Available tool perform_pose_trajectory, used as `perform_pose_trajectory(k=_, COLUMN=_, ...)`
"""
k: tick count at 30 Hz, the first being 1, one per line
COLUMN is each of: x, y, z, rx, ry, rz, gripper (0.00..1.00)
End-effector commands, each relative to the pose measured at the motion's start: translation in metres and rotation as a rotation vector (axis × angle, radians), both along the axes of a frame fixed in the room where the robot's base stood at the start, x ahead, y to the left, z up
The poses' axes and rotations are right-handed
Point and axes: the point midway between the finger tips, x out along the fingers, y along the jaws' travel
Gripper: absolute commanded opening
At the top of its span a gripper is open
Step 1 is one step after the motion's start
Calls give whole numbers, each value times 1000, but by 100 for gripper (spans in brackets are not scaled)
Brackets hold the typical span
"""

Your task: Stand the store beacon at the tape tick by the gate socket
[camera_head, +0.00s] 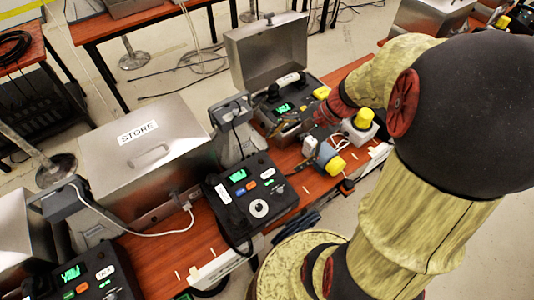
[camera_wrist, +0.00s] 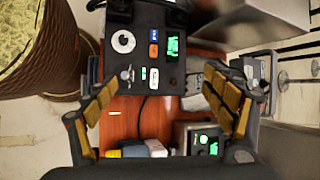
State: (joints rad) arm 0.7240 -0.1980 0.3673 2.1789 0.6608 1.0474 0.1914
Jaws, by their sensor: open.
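A yellow-capped beacon with a blue-grey body (camera_head: 327,154) appears to lie tilted beside a small white block (camera_head: 309,147) on the red-brown table. It also shows at the bottom of the wrist view (camera_wrist: 131,151). Another yellow-capped piece (camera_head: 363,119) stands upright on a white base. I cannot read which one is the store beacon, nor pick out the gate socket. A short white tape tick (camera_head: 306,189) lies near the table's front edge. My gripper (camera_wrist: 160,112) is open and empty above the table; in the head view it is partly hidden near the open metal case.
A closed metal box labelled STORE (camera_head: 148,155) and an open metal case (camera_head: 268,55) stand behind. A grey handset stand (camera_head: 232,128) and cables crowd the space between.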

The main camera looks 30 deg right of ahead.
Motion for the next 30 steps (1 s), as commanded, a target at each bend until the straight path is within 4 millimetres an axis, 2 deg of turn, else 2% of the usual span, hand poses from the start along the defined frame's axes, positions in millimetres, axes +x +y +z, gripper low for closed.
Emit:
perform_pose_trajectory(k=1, x=-3, y=15, z=12, rx=-66, ry=-26, rz=94, gripper=84)
perform_pose_trajectory(k=6, x=-20, y=52, z=45, rx=-289, ry=-116, rz=392, gripper=84)
perform_pose_trajectory(k=15, x=-53, y=94, z=102, rx=-672, ry=-334, rz=863, gripper=84)
perform_pose_trajectory(k=22, x=-69, y=107, z=132, rx=-871, ry=-475, rz=1072, gripper=84)
perform_pose_trajectory(k=30, x=-72, y=109, z=138, rx=-921, ry=-509, rz=1120, gripper=84)
